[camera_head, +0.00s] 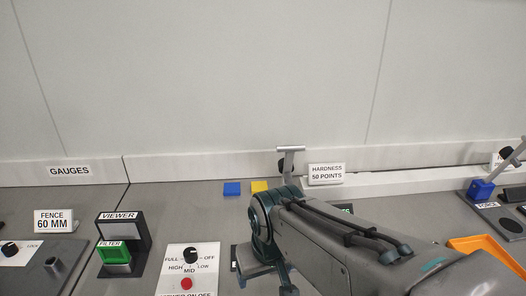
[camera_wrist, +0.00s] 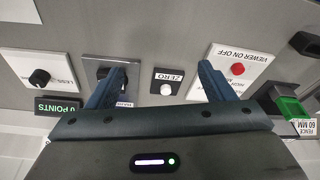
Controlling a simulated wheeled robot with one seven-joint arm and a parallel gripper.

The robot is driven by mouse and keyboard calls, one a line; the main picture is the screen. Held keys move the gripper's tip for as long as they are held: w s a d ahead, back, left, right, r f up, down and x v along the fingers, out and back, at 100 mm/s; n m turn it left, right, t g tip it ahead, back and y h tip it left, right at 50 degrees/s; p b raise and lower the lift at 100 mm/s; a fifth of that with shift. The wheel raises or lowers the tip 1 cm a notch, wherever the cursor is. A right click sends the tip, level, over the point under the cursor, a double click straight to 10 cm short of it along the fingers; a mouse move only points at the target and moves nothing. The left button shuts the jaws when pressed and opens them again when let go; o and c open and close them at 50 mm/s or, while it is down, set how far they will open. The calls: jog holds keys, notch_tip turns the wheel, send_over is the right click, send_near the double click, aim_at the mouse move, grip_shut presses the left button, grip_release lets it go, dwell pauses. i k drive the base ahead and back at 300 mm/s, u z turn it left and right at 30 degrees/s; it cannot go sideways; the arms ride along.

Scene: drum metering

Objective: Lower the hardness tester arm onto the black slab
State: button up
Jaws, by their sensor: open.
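The hardness tester arm (camera_head: 289,151), a grey post with a T-shaped bar on top, stands raised beside the "HARDNESS 50 POINTS" sign (camera_head: 325,174); my own arm hides its lower part. A blue slab (camera_head: 232,188) and a yellow slab (camera_head: 259,186) lie left of it. I cannot make out the black slab for certain. In the wrist view, my gripper (camera_wrist: 163,68) is open and empty above the bench, its fingers on either side of the ZERO button plate (camera_wrist: 167,88). A grey plate with a dark fixture (camera_wrist: 112,67) shows behind the left finger.
The viewer (camera_head: 122,240) with its green filter and the white knob panel (camera_head: 188,262) stand on the left. The "FENCE 60 MM" sign (camera_head: 54,221) is further left. An orange tray (camera_head: 478,243) and a blue block (camera_head: 480,190) are at the right. A wall closes the back.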

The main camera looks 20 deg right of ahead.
aim_at(285, 165)
jog(key=u, duration=1.2)
jog(key=k, duration=0.95)
jog(key=z, duration=1.1)
jog(key=i, duration=0.5)
jog(key=z, duration=0.05)
